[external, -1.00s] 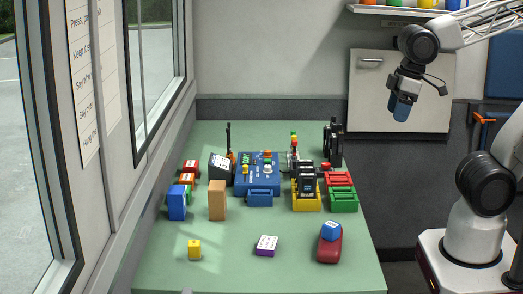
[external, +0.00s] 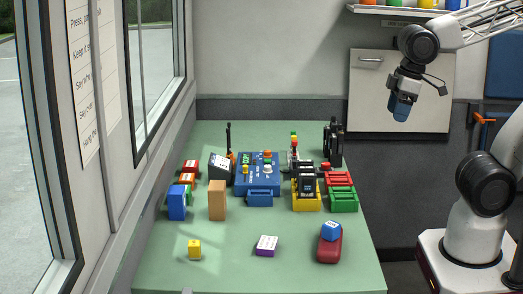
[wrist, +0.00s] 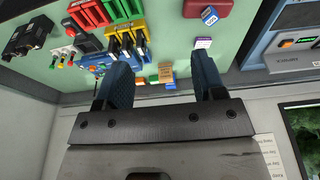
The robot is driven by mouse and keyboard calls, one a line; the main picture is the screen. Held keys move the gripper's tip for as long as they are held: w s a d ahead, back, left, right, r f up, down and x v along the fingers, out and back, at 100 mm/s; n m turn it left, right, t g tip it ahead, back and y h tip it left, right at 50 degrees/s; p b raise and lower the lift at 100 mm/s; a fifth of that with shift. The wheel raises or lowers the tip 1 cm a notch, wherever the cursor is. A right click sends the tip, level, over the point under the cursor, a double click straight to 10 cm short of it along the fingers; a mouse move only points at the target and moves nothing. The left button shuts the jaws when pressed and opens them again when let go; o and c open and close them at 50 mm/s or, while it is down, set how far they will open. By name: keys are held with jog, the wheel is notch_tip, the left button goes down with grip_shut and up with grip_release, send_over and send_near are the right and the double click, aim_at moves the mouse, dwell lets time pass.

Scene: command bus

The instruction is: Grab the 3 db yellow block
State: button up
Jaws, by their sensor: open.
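The small yellow block (external: 194,249) sits alone at the front left of the green table in the external view. Its markings are too small to read. I cannot make it out in the wrist view. My gripper (external: 402,107) hangs high above and to the right of the table, far from the block. In the wrist view my gripper (wrist: 161,65) shows two blue fingers spread apart with nothing between them.
Tall blue (external: 177,203) and orange (external: 217,200) blocks stand behind the yellow block. Devices and coloured trays fill the middle.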

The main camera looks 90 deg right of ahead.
dwell(0.7)
jog(key=w+a+f+m+t, duration=0.25)
jog(key=w+m, duration=0.35)
jog(key=w, duration=0.4)
jog(key=w+a+f+m+t+y, duration=0.1)
jog(key=w+a+f+m, duration=0.3)
jog(key=w, duration=0.6)
jog(key=w+a+f+m+t, duration=0.1)
jog(key=w+f+m+t, duration=0.1)
jog(key=w+m, duration=0.65)
jog(key=w+a+f+m+t, duration=0.3)
jog(key=w+a+f+m, duration=0.2)
jog(key=w+f+m, duration=0.45)
jog(key=m+t, duration=0.2)
jog(key=m, duration=0.5)
send_near(194, 248)
jog(key=w+f, duration=0.1)
jog(key=w+d+f, duration=0.1)
jog(key=w, duration=0.1)
jog(key=shift+d, duration=0.15)
jog(key=shift+w, duration=0.1)
jog(key=shift+x, duration=1.25)
jog(key=shift+w+f, duration=0.1)
jog(key=shift+w, duration=0.05)
